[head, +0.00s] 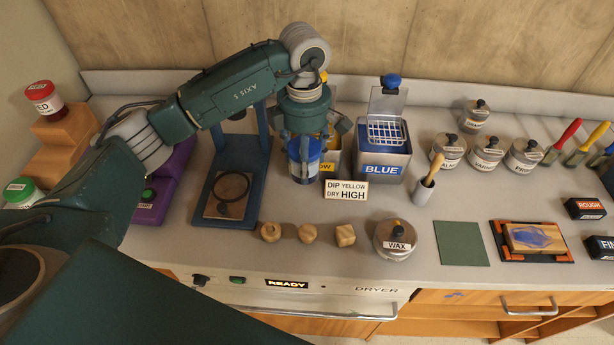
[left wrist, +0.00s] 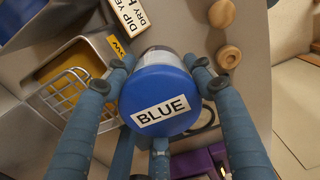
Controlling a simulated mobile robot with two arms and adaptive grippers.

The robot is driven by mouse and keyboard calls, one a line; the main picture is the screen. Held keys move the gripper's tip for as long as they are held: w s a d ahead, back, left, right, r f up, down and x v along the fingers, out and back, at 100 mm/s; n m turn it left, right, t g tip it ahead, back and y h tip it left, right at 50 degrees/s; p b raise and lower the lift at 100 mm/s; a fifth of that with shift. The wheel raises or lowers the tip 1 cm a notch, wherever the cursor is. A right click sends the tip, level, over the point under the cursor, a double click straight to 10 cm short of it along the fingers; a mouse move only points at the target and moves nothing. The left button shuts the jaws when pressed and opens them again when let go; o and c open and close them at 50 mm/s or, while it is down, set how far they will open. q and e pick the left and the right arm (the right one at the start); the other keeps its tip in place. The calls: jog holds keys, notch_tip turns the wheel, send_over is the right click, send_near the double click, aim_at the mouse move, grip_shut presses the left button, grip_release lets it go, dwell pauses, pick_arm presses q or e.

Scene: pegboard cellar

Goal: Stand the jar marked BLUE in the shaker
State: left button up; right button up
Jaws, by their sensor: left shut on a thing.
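The jar marked BLUE (left wrist: 160,105) has a blue lid with a white label and fills the middle of the left wrist view. In the head view the blue jar (head: 304,160) hangs below my left gripper (head: 303,143), whose fingers are closed around it. It is held in front of the yellow bath, right of a blue stand. A purple machine (head: 164,188) with a green button stands at the left, partly behind my left arm; it looks like the shaker, but its label is too small to read. Its purple edge shows in the left wrist view (left wrist: 198,160). My right gripper is not in view.
The blue stand (head: 247,160) has a ring on its base. The yellow bath (head: 333,150) and BLUE bath (head: 381,169) stand behind a sign (head: 346,190). Wooden knobs (head: 308,233) and a WAX tin (head: 395,240) lie near the front. A red-lidded jar (head: 44,99) sits on wooden steps.

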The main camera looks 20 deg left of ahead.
pick_arm(q)
notch_tip(320, 180, down, 3)
jog(key=shift+r+p, duration=0.1)
jog(key=shift+p, duration=0.2)
jog(key=shift+f, duration=0.95)
notch_tip(320, 180, down, 3)
jog(key=shift+f+p, duration=0.1)
jog(key=shift+p, duration=0.55)
jog(key=shift+f, duration=0.1)
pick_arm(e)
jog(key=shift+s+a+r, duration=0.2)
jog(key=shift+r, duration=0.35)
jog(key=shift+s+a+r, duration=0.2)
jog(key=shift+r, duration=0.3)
pick_arm(q)
jog(key=shift+f+b, duration=0.15)
jog(key=shift+b, duration=0.15)
jog(key=o, duration=1.2)
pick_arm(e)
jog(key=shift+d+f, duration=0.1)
